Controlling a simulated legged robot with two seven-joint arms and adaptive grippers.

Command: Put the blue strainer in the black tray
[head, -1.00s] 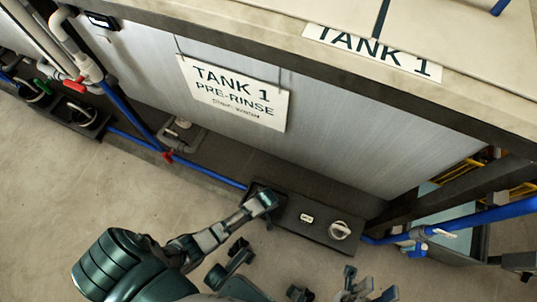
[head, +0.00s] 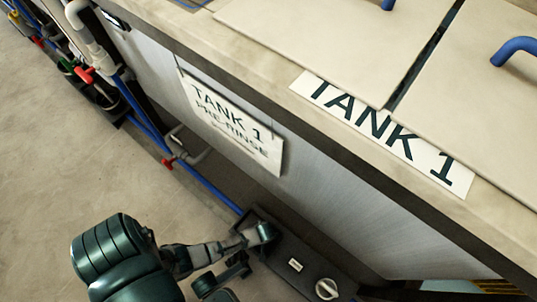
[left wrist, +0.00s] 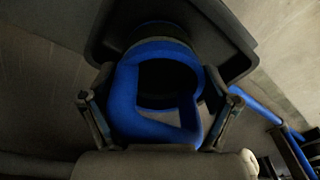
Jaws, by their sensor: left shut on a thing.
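The blue strainer (left wrist: 125,100) fills the middle of the left wrist view, a blue body around a dark opening. My left gripper (left wrist: 160,88) is shut on it, with a finger at each side. The black tray (left wrist: 238,42) shows behind and beyond the strainer, its raised rim around the strainer's far end. I cannot tell whether the strainer touches the tray floor. In the head view my left gripper (head: 262,234) is low beside the tank, and the strainer is hidden there. My right gripper is not in view.
The tank wall with its hanging sign (head: 232,128) rises close beside my left arm. A dark base with a round grey knob (head: 327,288) lies right of the gripper. A blue pipe (head: 205,183) runs along the floor. Open floor lies left.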

